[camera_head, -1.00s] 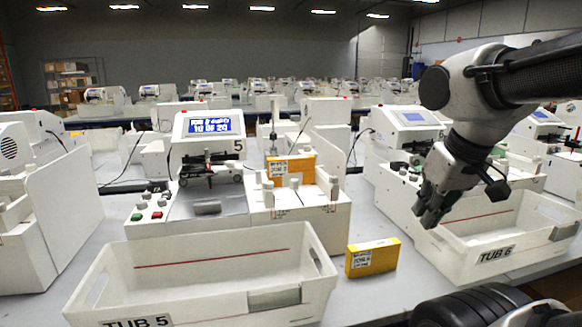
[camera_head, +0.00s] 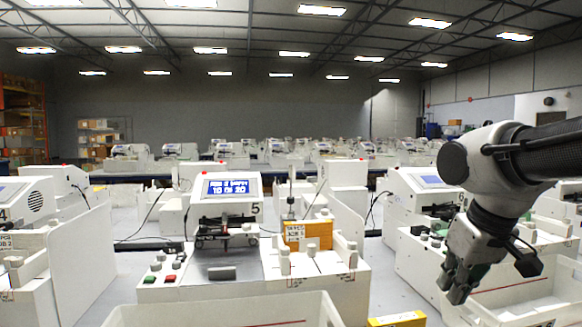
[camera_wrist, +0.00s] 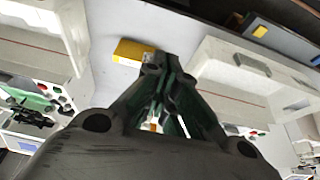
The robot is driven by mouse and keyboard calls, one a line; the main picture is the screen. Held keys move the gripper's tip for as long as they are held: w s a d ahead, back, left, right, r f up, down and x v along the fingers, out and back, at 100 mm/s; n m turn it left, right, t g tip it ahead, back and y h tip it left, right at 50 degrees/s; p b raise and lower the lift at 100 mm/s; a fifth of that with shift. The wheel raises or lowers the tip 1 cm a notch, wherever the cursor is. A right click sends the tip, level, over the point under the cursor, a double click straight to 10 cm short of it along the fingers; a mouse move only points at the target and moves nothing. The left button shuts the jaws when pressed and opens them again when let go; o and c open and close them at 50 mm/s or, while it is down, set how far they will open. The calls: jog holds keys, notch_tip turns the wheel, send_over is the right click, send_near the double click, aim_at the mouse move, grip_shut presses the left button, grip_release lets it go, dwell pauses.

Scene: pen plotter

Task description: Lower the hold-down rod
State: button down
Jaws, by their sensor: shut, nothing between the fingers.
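Plotter 5 (camera_head: 225,215) stands left of centre in the head view, with a lit blue screen (camera_head: 228,187) reading "10 OF 20" on its lower line. A yellow pack (camera_head: 307,235) stands upright in the white feeder on its right side. A thin upright rod (camera_head: 291,190) rises behind the pack; I cannot tell for sure whether it is the hold-down rod, or how high it is set. My gripper (camera_head: 456,288) hangs at the right, pointing down, well apart from plotter 5. Its fingers are shut and empty, and show in the wrist view (camera_wrist: 160,85).
A white tub (camera_head: 225,312) lies in front of plotter 5, with a yellow box (camera_head: 397,320) to its right. Plotter 6 (camera_head: 420,235) and another tub (camera_head: 530,300) are beside and behind my gripper. Rows of similar machines fill the back.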

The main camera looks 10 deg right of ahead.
dwell(0.4)
jog(key=c, duration=1.7)
grip_release()
jog(key=shift+d+f, duration=0.15)
jog(key=shift+f, duration=0.05)
jog(key=shift+o, duration=1.2)
jog(key=shift+w+d+f+m+g, duration=0.25)
jog(key=shift+w+f+g, duration=0.15)
jog(key=shift+f, duration=0.15)
jog(key=shift+w+d+f+m+g, duration=0.15)
jog(key=shift+w+d+f+g, duration=0.05)
jog(key=shift+w+f+g, duration=0.25)
jog(key=m+t+y, duration=0.8)
jog(key=m+y, duration=0.7)
jog(key=m, duration=0.8)
send_near(291, 177)
notch_tip(291, 177, up, 3)
jog(key=w+a, duration=0.2)
jog(key=shift+g, duration=0.25)
jog(key=x, duration=0.7)
jog(key=shift+w+a+f, duration=0.1)
jog(key=shift+w, duration=0.05)
